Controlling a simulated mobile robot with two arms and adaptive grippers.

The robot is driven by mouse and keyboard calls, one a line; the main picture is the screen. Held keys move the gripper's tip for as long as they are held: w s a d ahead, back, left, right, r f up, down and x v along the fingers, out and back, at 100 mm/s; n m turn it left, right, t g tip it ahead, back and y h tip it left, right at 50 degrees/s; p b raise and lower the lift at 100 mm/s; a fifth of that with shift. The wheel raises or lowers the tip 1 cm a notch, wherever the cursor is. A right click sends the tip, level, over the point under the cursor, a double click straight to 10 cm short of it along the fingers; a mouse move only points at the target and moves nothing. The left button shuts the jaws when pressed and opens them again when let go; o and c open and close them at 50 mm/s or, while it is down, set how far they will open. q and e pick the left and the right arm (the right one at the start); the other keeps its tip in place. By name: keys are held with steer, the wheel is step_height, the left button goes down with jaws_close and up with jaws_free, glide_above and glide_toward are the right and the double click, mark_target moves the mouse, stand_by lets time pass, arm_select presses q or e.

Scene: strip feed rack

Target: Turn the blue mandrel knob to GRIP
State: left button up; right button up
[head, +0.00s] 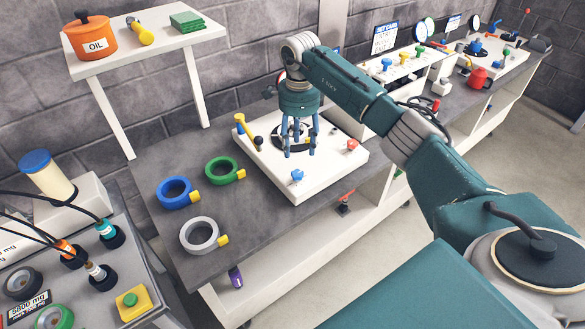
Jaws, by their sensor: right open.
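A white panel (330,172) lies on the grey bench. A small blue knob (297,175) stands near its front edge; its markings are too small to read, so I cannot tell which way it is set. My right gripper (299,150) hangs over the panel, pointing down with its blue fingers apart and empty. It is just behind the blue knob in the picture, over a black round part (280,138) that it partly hides. I see no contact with the knob. My left gripper is out of view.
A red knob (352,145) and a yellow-and-blue lever (246,131) are on the panel. Blue (174,193), green (222,170) and grey (200,236) rings lie to the left. A shelf with an orange oil pot (90,38) stands behind. Another panel with several knobs (405,62) is farther right.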

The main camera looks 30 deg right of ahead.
mark_target(298, 173)
step_height(298, 173, down, 9)
steer(key=p, duration=0.3)
steer(key=shift+f, duration=0.75)
steer(key=shift+c, duration=0.3)
steer(key=c, duration=1.1)
